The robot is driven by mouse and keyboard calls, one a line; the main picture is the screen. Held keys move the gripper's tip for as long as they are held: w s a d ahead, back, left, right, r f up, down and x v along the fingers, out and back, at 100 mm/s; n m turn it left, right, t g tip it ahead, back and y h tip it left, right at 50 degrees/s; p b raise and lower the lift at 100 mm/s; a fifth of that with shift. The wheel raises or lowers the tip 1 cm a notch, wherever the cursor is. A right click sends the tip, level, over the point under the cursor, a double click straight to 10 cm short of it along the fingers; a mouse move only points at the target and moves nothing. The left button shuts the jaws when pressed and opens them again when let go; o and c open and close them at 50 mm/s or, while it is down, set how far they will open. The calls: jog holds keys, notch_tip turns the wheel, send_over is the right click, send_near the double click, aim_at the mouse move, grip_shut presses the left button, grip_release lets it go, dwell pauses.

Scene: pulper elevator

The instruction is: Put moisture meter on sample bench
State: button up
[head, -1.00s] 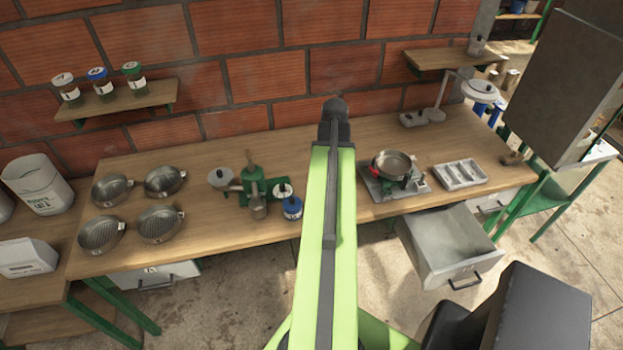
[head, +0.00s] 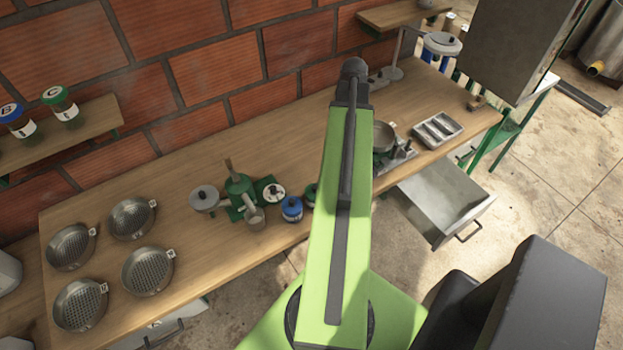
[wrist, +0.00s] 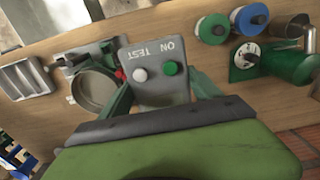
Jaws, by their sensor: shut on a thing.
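The moisture meter appears to be the grey box (wrist: 150,52) in the wrist view, marked ON and TEST, with one white and one green button. My gripper (wrist: 163,92) is shut on it, with a green finger on each side. Below it is a long wooden bench (head: 180,230), probably the sample bench, though no label shows. It also shows in the wrist view (wrist: 215,65). In the head view my arm hides the gripper and the held box.
Several round sieves (head: 130,218) fill the bench's left end. A green grinder (head: 240,190) and a blue-lidded jar (head: 291,208) stand mid-bench. A pan (head: 383,137) and a grey divided tray (head: 437,130) are at right. An open drawer (head: 450,205) juts out in front.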

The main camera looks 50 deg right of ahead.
jog(key=f+b, duration=1.2)
jog(key=f, duration=0.1)
jog(key=f+b, duration=0.6)
jog(key=b, duration=0.1)
jog(key=shift+w+d+f, duration=0.3)
jog(key=shift+d+f, duration=0.1)
jog(key=shift+r, duration=0.2)
jog(key=shift+f, duration=0.15)
jog(key=o, duration=1.7)
jog(key=shift+c, duration=0.2)
